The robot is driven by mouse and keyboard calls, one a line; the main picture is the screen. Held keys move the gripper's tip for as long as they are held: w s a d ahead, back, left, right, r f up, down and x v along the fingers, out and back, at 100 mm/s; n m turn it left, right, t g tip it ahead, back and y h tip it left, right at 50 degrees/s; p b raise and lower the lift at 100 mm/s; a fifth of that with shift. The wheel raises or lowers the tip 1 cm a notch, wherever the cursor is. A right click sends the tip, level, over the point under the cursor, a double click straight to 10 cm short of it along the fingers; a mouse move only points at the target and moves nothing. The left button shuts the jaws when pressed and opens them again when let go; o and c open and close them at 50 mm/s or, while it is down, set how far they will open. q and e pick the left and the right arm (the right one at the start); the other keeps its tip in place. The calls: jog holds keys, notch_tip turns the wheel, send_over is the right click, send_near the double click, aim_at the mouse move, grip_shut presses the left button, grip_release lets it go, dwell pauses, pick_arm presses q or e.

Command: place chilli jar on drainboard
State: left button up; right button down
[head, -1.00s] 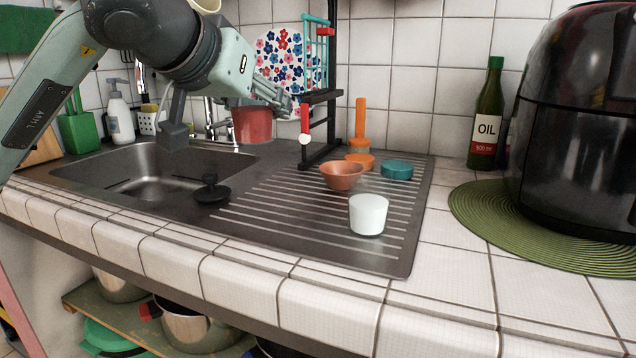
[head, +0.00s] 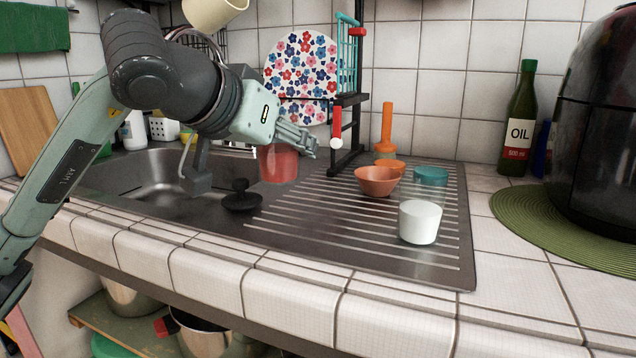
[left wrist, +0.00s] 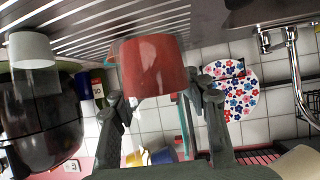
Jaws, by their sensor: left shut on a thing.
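The red chilli jar (head: 278,164) is held in my left gripper (head: 292,140), which is shut on it. In the head view it hangs near the sink-side edge of the drainboard (head: 385,258), beside the rack's foot; whether it touches the surface I cannot tell. In the left wrist view the jar (left wrist: 153,65) sits between the two dark fingers of the left gripper (left wrist: 160,100), with the ridged drainboard (left wrist: 90,30) beyond it. My right gripper is not in view.
A black stopper (head: 241,196) lies by the sink (head: 150,185). The drainboard's front middle is clear. An oil bottle (head: 519,120) stands behind.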

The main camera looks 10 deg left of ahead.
aim_at(312, 206)
pick_arm(q)
jog(key=x, duration=0.4)
jog(key=shift+w+d+f, duration=0.15)
jog(key=shift+d, duration=0.25)
jog(key=shift+w+d+f, duration=0.1)
jog(key=shift+f, duration=1.95)
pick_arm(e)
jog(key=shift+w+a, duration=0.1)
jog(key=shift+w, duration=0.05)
pick_arm(q)
jog(key=shift+f, duration=0.2)
jog(key=o, duration=1.4)
jog(key=shift+o, duration=0.2)
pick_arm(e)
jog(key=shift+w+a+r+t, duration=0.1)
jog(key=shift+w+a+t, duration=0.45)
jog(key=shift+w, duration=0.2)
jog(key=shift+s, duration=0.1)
